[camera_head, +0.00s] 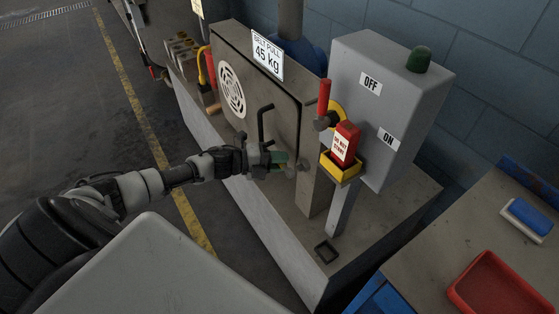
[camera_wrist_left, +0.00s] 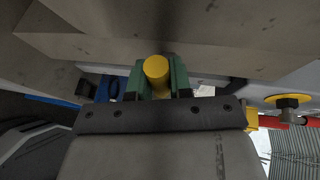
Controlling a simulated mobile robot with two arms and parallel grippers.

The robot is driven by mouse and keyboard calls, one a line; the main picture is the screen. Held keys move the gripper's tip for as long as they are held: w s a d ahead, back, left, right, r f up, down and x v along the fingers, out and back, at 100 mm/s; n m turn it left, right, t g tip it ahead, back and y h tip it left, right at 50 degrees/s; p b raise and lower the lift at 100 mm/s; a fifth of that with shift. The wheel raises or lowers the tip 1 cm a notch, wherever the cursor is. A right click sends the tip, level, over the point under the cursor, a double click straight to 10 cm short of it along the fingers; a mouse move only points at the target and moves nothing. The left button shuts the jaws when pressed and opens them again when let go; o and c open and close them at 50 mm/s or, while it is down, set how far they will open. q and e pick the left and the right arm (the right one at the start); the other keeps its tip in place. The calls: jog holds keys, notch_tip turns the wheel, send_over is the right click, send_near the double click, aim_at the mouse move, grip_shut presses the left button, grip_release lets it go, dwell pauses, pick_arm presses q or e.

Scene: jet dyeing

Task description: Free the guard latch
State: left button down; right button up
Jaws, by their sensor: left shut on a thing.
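The guard (camera_head: 240,90) is a grey-brown panel with a round white vent and a black bar handle (camera_head: 262,124); it looks closed. My left gripper (camera_head: 284,160) is at the guard's lower right edge, just below the handle. In the left wrist view its green fingers are shut on a yellow, round-ended knob (camera_wrist_left: 157,70), which appears to be the guard latch. In the head view the fingers mostly hide this knob. A small grey round fitting (camera_head: 302,165) shows just right of the fingertips. My right gripper is not in view.
A grey switch box (camera_head: 375,110) marked OFF and ON stands right of the guard, with a red lever (camera_head: 324,97). A red tag (camera_head: 345,143) sits in a yellow holder (camera_head: 338,171) close to my gripper. A red tray (camera_head: 495,285) lies on the right bench.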

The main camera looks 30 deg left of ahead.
pick_arm(q)
jog(key=shift+f, duration=0.15)
jog(key=shift+f+n+h+b, duration=0.45)
jog(key=shift+n+b, duration=0.25)
jog(key=shift+b, duration=0.15)
jog(key=s+d+f+n+t+b, duration=0.1)
jog(key=d+f+n+t+b, duration=0.1)
jog(key=n, duration=0.7)
jog(key=s+d+f+n+t+b, duration=0.1)
jog(key=d+f+n+t+b, duration=0.1)
jog(key=n+t, duration=0.3)
jog(key=shift+d+n+b, duration=0.3)
jog(key=shift+d+n, duration=0.05)
jog(key=shift+n, duration=1.75)
jog(key=shift+t, duration=0.3)
jog(key=c, duration=1)
grip_release()
jog(key=shift+c, duration=0.2)
